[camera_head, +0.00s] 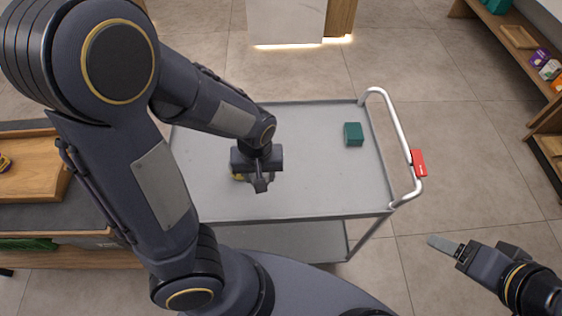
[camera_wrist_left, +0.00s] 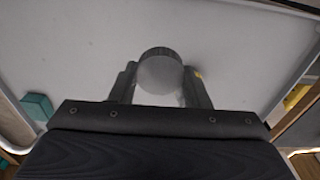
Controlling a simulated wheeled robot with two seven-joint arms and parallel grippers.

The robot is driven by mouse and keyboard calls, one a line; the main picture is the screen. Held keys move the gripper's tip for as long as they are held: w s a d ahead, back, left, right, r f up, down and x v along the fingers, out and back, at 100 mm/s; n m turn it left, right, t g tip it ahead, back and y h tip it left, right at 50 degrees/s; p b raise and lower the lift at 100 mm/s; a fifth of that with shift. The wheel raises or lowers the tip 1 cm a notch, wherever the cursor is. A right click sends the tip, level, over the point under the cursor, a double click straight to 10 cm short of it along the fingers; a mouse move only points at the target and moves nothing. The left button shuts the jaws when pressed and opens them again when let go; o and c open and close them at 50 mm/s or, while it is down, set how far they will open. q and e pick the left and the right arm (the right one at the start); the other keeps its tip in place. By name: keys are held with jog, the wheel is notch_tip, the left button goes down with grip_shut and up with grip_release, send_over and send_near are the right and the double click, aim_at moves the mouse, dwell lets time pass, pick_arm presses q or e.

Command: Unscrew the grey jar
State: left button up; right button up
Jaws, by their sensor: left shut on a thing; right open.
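The grey jar (camera_wrist_left: 160,72) stands on the grey trolley top (camera_head: 325,180). In the left wrist view I see its round, pale grey top with a ribbed edge. In the head view it is mostly hidden under my left gripper (camera_head: 262,184). The two fingers of my left gripper (camera_wrist_left: 161,88) are on either side of the jar and shut on it; I cannot tell how much of the grip is on the lid or the body. My right gripper (camera_head: 445,246) is open and empty, off the trolley's lower right corner.
A small green box (camera_head: 353,134) stands on the trolley's right side. A small yellow thing (camera_head: 238,177) shows just left of my left gripper. A handle (camera_head: 392,125) with a red label (camera_head: 418,162) rises at the right end. Wooden shelves stand at the left and far right.

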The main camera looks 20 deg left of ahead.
pick_arm(q)
jog(key=w+f, duration=0.2)
jog(key=w, duration=0.1)
jog(key=w+f, duration=0.2)
jog(key=w, duration=0.1)
jog(key=w+f+b, duration=0.1)
jog(key=w+f, duration=0.1)
jog(key=f, duration=0.1)
jog(key=shift+w+a+f, duration=0.1)
jog(key=shift+w+a, duration=0.2)
jog(key=shift+w, duration=0.1)
jog(key=shift+w+f, duration=0.25)
jog(key=shift+f, duration=0.1)
notch_tip(320, 180, down, 3)
jog(key=shift+w+f+b, duration=0.1)
jog(key=shift+b, duration=0.2)
pick_arm(e)
notch_tip(320, 180, down, 2)
jog(key=shift+f, duration=0.1)
